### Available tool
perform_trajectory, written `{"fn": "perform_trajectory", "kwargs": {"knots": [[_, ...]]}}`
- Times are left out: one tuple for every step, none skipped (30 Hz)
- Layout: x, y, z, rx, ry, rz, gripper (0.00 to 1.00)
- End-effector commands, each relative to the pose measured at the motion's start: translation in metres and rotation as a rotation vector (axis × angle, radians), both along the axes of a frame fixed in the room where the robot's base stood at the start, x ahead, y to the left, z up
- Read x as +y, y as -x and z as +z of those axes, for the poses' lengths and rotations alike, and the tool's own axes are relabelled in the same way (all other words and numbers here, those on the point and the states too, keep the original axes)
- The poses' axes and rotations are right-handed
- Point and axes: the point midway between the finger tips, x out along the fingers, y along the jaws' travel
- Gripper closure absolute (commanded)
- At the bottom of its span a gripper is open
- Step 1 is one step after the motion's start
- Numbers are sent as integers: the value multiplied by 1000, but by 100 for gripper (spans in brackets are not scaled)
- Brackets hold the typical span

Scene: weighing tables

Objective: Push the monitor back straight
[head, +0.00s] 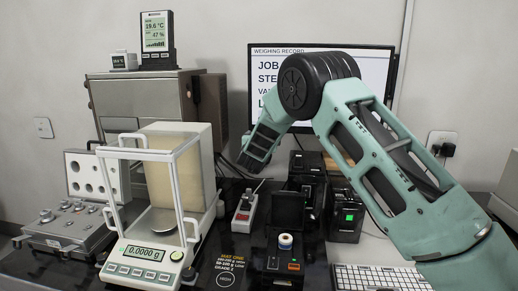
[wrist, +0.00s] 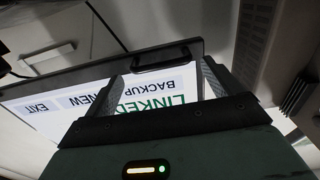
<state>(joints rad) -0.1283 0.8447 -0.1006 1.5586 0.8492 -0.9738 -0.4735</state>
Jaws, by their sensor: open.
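The monitor (head: 270,62) stands upright at the back against the wall, its white screen headed "WEIGHING RECORD". My arm hides much of its middle and lower part. In the wrist view the monitor screen (wrist: 80,97) appears upside down and slanted, with a dark frame and a black handle (wrist: 165,56) on its edge. My gripper (wrist: 163,74) is open, its two fingers either side of the handle in that picture, in front of the screen. I cannot tell whether the fingers touch the monitor.
A glass-sided balance (head: 165,205) stands at the front left. Black devices (head: 345,215) and a small red-and-grey switch box (head: 245,205) sit below my arm. A keyboard (head: 380,278) lies at the front right. A metal cabinet (head: 135,95) stands left of the monitor.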

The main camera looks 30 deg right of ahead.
Motion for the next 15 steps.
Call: {"fn": "perform_trajectory", "kwargs": {"knots": [[9, 10, -2, -1, -1, 3, 9], [13, 17, -3, 0, -1, 3, 9], [18, 25, -2, -1, -1, 2, 9], [23, 31, -3, 0, -1, 3, 9], [27, 37, -2, -1, -1, 2, 9], [32, 45, -3, 0, 0, 2, 9], [36, 50, -2, 0, 0, 3, 9], [40, 56, -2, -1, 1, 2, 9], [45, 64, -2, -1, 0, 1, 9], [48, 70, -2, -1, 0, 1, 9], [52, 75, -2, -1, 0, 1, 9], [56, 81, -2, -1, 0, 0, 9], [59, 86, -2, -1, 0, 0, 9], [62, 90, -2, -1, 1, -1, 9], [66, 95, -1, -3, 0, -1, 9]]}}
